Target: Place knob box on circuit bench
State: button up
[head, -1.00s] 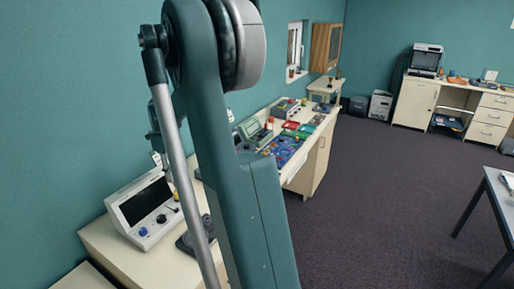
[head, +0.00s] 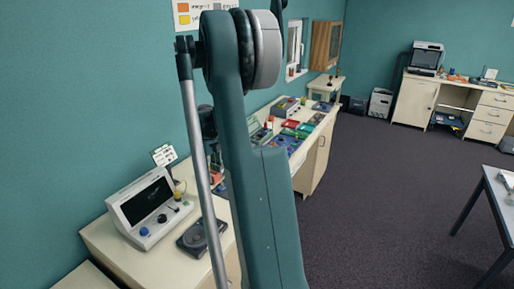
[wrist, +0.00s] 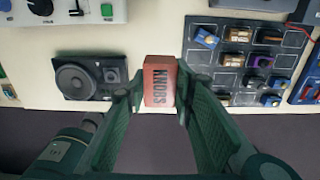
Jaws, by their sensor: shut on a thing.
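The knob box is a small orange-red box (wrist: 160,84) with "KNOBS" in dark letters, in the middle of the wrist view. My gripper (wrist: 160,90) is shut on it, one green finger on each side. Below it in the wrist view is the cream circuit bench (wrist: 165,35), whose front edge passes behind the box. I cannot tell the height of the box above the bench. In the head view the cream bench (head: 314,168) runs along the left wall, and my arm covers part of it and most of the gripper.
A white console (head: 148,210) stands at the bench's left. Bare cream surface shows between speaker and tray. Dark floor (head: 390,200) is open to the right.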

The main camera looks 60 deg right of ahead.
send_over(216, 205)
jog(key=shift+f, duration=2.7)
jog(key=shift+f, duration=0.1)
jog(key=shift+f, duration=3)
jog(key=shift+f, duration=1.9)
jog(key=shift+f, duration=0.15)
jog(key=o, duration=0.9)
jog(key=shift+r, duration=0.2)
